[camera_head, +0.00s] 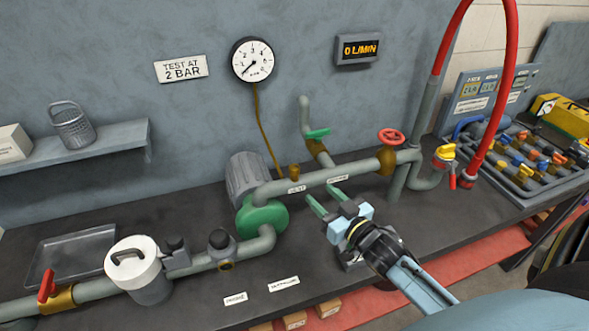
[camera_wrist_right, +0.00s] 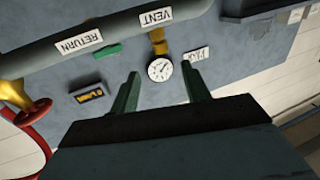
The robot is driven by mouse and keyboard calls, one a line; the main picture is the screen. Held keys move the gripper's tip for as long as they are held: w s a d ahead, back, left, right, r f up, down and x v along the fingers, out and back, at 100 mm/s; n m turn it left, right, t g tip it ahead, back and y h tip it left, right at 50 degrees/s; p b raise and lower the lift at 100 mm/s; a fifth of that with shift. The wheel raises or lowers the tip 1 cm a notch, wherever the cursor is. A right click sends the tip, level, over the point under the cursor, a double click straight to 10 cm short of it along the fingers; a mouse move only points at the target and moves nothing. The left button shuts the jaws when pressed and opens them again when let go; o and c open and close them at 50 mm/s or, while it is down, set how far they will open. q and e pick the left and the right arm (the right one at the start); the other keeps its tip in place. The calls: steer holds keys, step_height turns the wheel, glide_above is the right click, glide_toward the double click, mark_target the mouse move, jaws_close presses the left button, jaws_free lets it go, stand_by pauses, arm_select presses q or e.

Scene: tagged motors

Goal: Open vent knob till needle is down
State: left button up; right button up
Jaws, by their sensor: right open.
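The vent knob (camera_head: 294,172) is a small brass knob on top of the grey pipe, above the VENT label (camera_head: 297,188). In the right wrist view the brass knob (camera_wrist_right: 158,42) shows beside that label, near the top. The round white gauge (camera_head: 253,60) hangs on the wall, and its dark needle points to the lower left; it also shows in the right wrist view (camera_wrist_right: 160,70), too small to read. My right gripper (camera_head: 325,197) is open and empty, its green fingers just in front of the pipe, right of and below the knob, apart from it. My left gripper is out of view.
A green lever (camera_head: 318,133) and a red handwheel (camera_head: 390,136) stand near the pipe's right part. A green pump (camera_head: 262,216) is left of my right gripper. The flow display (camera_head: 359,49) reads 0 L/MIN.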

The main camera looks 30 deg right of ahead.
mark_target(298, 173)
steer(key=w, duration=1.2)
steer(key=shift+w+a, duration=0.2)
steer(key=shift+a, duration=0.05)
steer(key=c, duration=1)
steer(key=shift+o, duration=0.2)
